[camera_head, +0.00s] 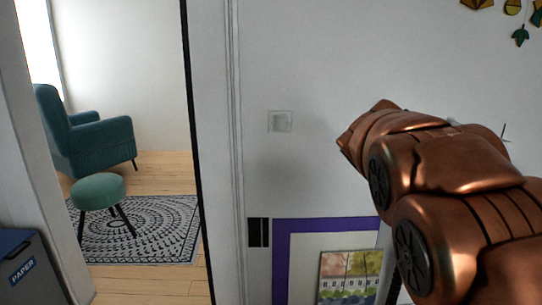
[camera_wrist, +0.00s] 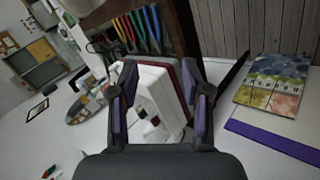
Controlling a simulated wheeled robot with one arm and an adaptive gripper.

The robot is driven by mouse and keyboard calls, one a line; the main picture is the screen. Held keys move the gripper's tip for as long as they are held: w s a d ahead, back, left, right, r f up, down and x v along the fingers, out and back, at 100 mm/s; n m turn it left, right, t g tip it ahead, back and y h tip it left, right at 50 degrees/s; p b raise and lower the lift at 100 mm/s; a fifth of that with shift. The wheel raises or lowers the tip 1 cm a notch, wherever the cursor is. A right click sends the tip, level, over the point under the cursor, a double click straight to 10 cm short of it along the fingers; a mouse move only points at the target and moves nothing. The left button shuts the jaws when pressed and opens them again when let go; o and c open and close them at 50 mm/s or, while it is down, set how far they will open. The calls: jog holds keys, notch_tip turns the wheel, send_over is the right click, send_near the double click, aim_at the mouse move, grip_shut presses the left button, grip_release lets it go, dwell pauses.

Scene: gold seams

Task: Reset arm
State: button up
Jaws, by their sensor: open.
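My arm, copper-coloured, reaches in from the right of the head view and covers part of the wall. My gripper (camera_wrist: 160,78) shows in the wrist view with its two dark, purple-padded fingers spread apart. Beyond and between the fingers stands a white box-like object (camera_wrist: 152,100) with a dark red edge; I cannot tell how far it is from the fingers. The fingers are not closed on it. The fingertips cannot be made out in the head view.
A picture of houses (camera_head: 348,278) lies inside a purple border (camera_head: 282,262), low in the head view; the picture also shows in the wrist view (camera_wrist: 270,88). A wall switch (camera_head: 280,121) is above.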

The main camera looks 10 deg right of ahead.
jog(key=s+a+f+n+y, duration=0.3)
jog(key=s+a+f+y, duration=0.1)
jog(key=s+a+f, duration=0.6)
jog(key=s+a+f+n+y, duration=0.2)
jog(key=s+a+f+y, duration=0.3)
jog(key=s+a+f, duration=0.5)
notch_tip(320, 180, up, 22)
jog(key=s+a+p, duration=0.1)
jog(key=a+p, duration=0.1)
jog(key=p, duration=1.7)
jog(key=shift+r, duration=0.25)
